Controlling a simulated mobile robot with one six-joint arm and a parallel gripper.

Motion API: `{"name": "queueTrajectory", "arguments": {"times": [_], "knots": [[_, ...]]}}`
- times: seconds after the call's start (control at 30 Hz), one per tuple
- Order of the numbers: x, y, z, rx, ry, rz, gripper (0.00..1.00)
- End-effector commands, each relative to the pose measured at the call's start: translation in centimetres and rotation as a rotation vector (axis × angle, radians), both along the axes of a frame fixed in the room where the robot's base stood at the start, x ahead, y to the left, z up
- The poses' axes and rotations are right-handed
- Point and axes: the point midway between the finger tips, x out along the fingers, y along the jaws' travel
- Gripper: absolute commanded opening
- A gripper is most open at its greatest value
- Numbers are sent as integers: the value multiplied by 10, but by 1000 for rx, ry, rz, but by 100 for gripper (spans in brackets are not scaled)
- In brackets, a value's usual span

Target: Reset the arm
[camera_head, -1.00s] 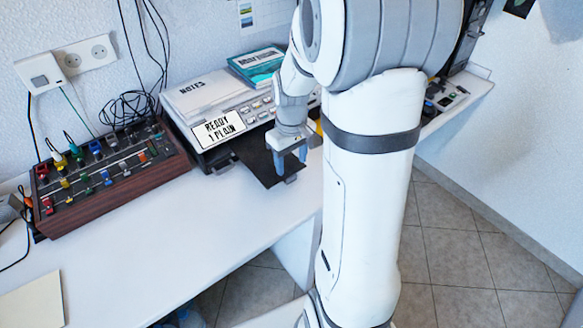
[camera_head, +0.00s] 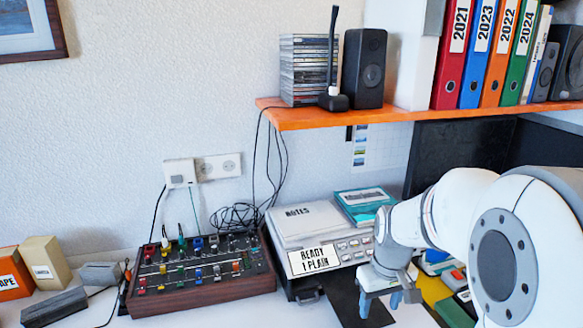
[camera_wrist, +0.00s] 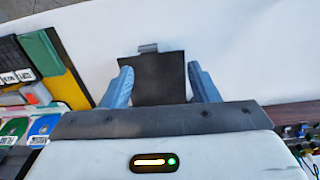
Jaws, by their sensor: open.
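My gripper (camera_head: 378,299) is at the lower right of the head view, above the desk in front of a device with a "READY 1 PLAIN" display (camera_head: 314,260). Its two blue fingers also show in the wrist view (camera_wrist: 163,85), spread apart with nothing held between them. Below and beyond the fingers is a flat dark tray (camera_wrist: 160,65) with a small grey tab at its edge. In the head view my arm covers part of the desk on the right.
A wooden-sided control box (camera_head: 200,275) with colored knobs stands left of the device. An orange shelf (camera_head: 390,117) above holds a disc stack (camera_head: 308,70), a speaker (camera_head: 362,68) and binders (camera_head: 487,55). Boxes (camera_head: 45,263) sit at far left. Colored items (camera_wrist: 30,120) lie left in the wrist view.

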Motion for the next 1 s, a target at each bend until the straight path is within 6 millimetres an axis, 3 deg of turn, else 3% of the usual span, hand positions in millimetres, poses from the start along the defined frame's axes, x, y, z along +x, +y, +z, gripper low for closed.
{"name": "queueTrajectory", "arguments": {"times": [0.03, 0.1, 0.33, 0.57, 1.0], "knots": [[-13, 10, 24, -2, -27, -14, 55], [-32, 22, 44, -2, -56, -44, 55], [-89, 51, 87, 14, -139, -133, 55], [-116, 61, 98, 29, -176, -179, 55], [-118, 62, 97, 30, -177, -183, 55]]}}
